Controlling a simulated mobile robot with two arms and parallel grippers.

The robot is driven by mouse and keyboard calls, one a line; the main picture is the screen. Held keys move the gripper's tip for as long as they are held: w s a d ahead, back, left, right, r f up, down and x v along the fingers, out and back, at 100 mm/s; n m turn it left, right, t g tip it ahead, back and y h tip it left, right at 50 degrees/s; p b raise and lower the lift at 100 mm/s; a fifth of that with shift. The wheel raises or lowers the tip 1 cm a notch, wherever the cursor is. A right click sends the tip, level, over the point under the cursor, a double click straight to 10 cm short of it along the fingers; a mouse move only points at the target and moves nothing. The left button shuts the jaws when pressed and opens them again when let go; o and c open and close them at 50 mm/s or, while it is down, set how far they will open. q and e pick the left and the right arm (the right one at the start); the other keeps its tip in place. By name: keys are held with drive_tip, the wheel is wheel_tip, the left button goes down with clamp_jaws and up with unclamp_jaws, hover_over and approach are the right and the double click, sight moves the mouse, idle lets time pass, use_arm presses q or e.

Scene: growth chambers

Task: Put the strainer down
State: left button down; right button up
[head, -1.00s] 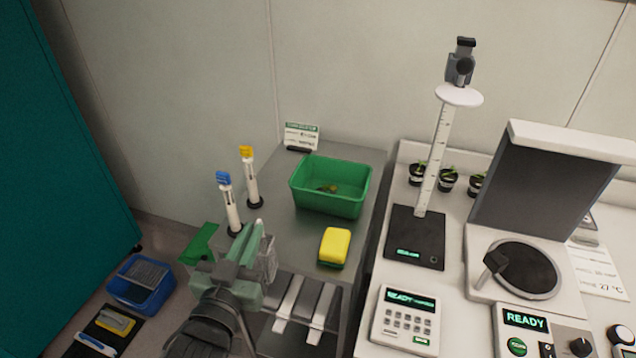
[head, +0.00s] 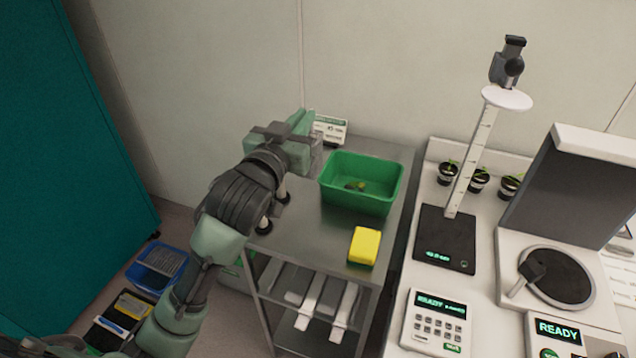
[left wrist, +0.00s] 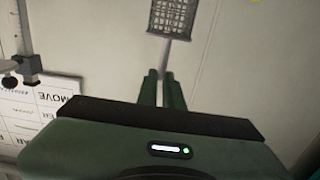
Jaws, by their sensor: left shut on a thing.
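The strainer (left wrist: 178,18) is a grey mesh basket on a thin handle. In the left wrist view my left gripper (left wrist: 162,82) is shut on the handle end, and the basket extends beyond the fingertips, cut off by the top edge. In the head view my left gripper (head: 303,122) is over the back left of the steel cart (head: 318,228), left of the green tub (head: 360,204). The strainer is mostly hidden there behind my gripper and hard to make out. My right gripper is not in view.
A yellow sponge (head: 365,245) lies on the cart's front right. My arm hides most of two upright white tubes. A blue bin (head: 158,267) is on the floor. The cart top's middle is clear.

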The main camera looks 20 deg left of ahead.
sight(313, 174)
use_arm(q)
wheel_tip(313, 174, down, 16)
idle(0.4)
drive_tip(key=shift+f, duration=0.1)
drive_tip(key=shift+f, duration=0.15)
drive_tip(key=c, duration=1.6)
unclamp_jaws()
drive_tip(key=shift+o, duration=0.2)
